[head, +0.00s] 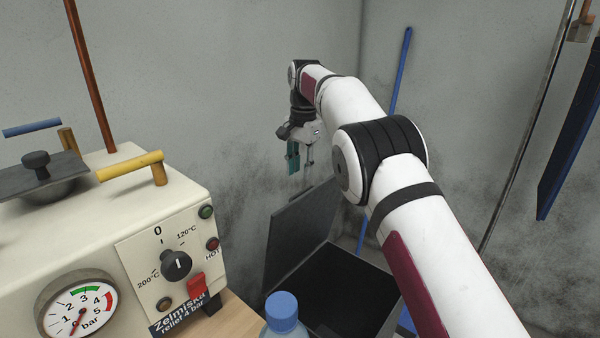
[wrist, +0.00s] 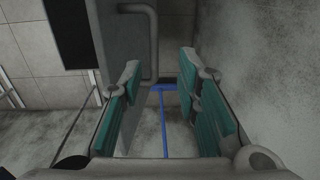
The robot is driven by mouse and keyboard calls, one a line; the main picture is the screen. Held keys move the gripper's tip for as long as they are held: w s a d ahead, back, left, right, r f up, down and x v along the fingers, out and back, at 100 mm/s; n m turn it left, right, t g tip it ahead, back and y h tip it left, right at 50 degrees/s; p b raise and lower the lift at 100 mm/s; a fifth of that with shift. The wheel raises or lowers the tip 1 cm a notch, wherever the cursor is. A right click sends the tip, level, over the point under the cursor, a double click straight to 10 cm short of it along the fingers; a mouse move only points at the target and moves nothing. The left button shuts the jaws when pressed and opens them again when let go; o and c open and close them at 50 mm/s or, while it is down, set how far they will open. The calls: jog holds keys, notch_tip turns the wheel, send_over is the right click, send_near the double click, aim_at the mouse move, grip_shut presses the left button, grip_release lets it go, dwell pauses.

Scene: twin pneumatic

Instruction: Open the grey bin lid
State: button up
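The grey bin (head: 385,318) stands low in the middle of the head view, its dark inside showing. Its grey lid (head: 298,238) is raised and leans up at a steep tilt on the left side of the opening. My gripper (head: 300,166) is just above the lid's upper edge, pointing down. I cannot tell from the head view whether it touches the lid. In the wrist view, my gripper (wrist: 163,105) has its teal-padded fingers wide apart with nothing held between them. A grey panel with a bent bar (wrist: 151,45) shows beyond the fingers; I cannot tell whether it belongs to the lid.
A cream machine (head: 90,225) with a gauge and knob fills the left, beside a wooden surface (head: 235,318). A blue-capped bottle (head: 283,312) stands in front of the bin. A blue pole (head: 401,70) leans against the wall behind. A dark blue panel (head: 570,145) hangs at right.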

jog(key=c, duration=0.3)
jog(key=shift+s+d+r, duration=0.1)
jog(key=shift+d, duration=0.15)
grip_shut()
jog(key=s+d, duration=0.1)
jog(key=d+r+y, duration=0.1)
jog(key=s+d+y, duration=0.1)
jog(key=shift+s+d+r+m+g, duration=0.2)
jog(key=shift+s+d+m+g, duration=0.1)
jog(key=shift+m+g, duration=0.1)
jog(key=s+d+f+m+t+y, duration=0.35)
jog(key=s+d+m, duration=0.2)
jog(key=m, duration=0.35)
jog(key=s+d+f+m+t+y, duration=0.3)
jog(key=s+d+m+t, duration=0.15)
jog(key=d+m, duration=0.3)
jog(key=b, duration=0.2)
send_near(311, 213)
notch_tip(311, 213, down, 3)
jog(key=shift+m+g, duration=0.35)
jog(key=shift+g, duration=0.05)
jog(key=shift+w+a+r, duration=0.25)
jog(key=shift+w+a, duration=0.45)
jog(key=shift+w, duration=0.05)
jog(key=shift+w+a+r, duration=0.25)
jog(key=shift+w+a, duration=0.45)
jog(key=shift+a, duration=0.05)
